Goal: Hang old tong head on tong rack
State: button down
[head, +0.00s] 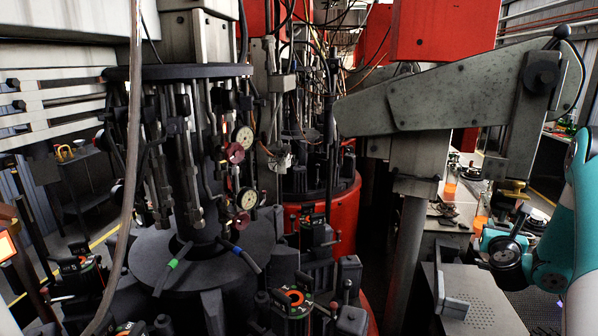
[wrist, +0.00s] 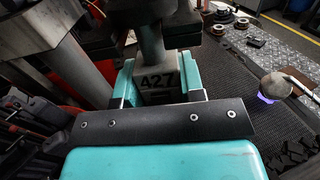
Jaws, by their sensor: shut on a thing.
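In the wrist view my gripper (wrist: 158,78) is shut on a grey block marked A27 (wrist: 157,84), with one teal finger on each side of it. I take this block to be the old tong head. A thick grey post rises above the block; I cannot tell whether the two are joined. In the head view my teal arm is at the right edge, and its end is below the hanging end of the grey machine arm (head: 440,90), near a small brass-coloured piece (head: 513,187). The fingers are not clear there. I cannot make out the tong rack.
A bench (wrist: 235,65) with ring-shaped parts (wrist: 222,30) lies beyond the gripper. A round knob (wrist: 276,86) above a blue glow is at the right. A perforated grey box (head: 485,305) is below my arm. The moulding machine (head: 200,240) fills the left.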

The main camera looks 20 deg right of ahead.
jog(key=shift+s+a+f+b, duration=0.1)
jog(key=shift+s+f+b, duration=0.15)
jog(key=shift+s+b, duration=0.15)
jog(key=shift+s+a+b, duration=0.15)
jog(key=shift+b, duration=0.25)
jog(key=shift+s+a+r+b, duration=0.2)
jog(key=shift+s+a+b, duration=0.15)
jog(key=shift+b, duration=0.1)
jog(key=b+v, duration=0.6)
jog(key=b, duration=0.3)
jog(key=shift+a, duration=0.25)
jog(key=shift+r, duration=0.1)
dwell(1.2)
